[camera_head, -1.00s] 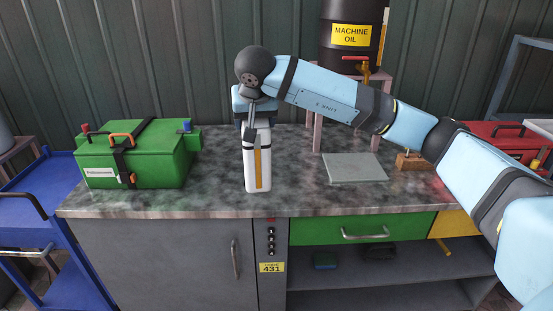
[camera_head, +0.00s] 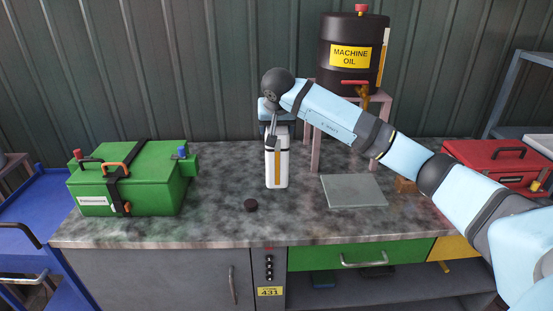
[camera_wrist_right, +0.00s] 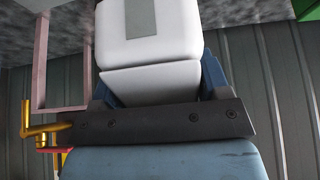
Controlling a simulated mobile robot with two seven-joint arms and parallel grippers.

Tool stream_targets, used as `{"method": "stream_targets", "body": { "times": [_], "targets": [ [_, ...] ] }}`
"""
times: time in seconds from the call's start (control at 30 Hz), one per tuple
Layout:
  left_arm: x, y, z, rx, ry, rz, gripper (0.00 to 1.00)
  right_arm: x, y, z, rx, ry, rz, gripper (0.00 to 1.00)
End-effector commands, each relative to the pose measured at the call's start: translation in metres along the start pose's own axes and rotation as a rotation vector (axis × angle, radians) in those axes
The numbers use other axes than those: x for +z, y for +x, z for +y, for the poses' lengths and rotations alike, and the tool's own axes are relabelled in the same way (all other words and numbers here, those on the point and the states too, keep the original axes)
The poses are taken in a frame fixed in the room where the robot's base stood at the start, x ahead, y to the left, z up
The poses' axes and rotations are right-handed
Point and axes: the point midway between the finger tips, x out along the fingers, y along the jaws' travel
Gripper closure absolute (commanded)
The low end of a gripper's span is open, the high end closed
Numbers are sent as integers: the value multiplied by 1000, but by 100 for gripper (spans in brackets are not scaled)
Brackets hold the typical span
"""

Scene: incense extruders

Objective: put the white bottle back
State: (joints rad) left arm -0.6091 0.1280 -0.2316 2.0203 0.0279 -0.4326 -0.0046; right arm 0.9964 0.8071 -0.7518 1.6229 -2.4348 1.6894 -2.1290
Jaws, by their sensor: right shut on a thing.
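The white bottle (camera_head: 284,170) with a yellow-orange stripe is upright over the middle of the workbench in the head view. My right gripper (camera_head: 273,136) is shut on its upper part from above. In the right wrist view the bottle (camera_wrist_right: 150,52) sits between the two blue fingers. I cannot tell for sure whether its base touches the bench. My left gripper is not in view.
The workbench (camera_head: 215,222) has a green case (camera_head: 150,190) at left. Behind stand a machine oil drum (camera_head: 350,75) on a stand and a red case (camera_head: 490,160).

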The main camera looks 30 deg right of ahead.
Motion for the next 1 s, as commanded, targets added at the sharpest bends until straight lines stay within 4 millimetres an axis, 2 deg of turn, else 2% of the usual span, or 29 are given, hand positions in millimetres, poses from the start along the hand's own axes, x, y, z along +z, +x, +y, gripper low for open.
{"method": "stream_targets", "body": {
  "times": [0.1, 0.23, 0.53, 0.73, 1.0],
  "targets": [
    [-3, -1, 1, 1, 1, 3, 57, 14, 24, 0, -2, 0, -2, 100],
    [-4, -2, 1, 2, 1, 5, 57, 24, 42, 0, -1, 1, 0, 100],
    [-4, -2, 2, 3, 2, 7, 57, 34, 59, 0, -2, 1, 1, 100],
    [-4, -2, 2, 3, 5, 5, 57, 47, 82, 0, -1, 0, 1, 100],
    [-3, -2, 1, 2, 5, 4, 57, 48, 84, 0, -2, 1, 4, 100]
  ]
}}
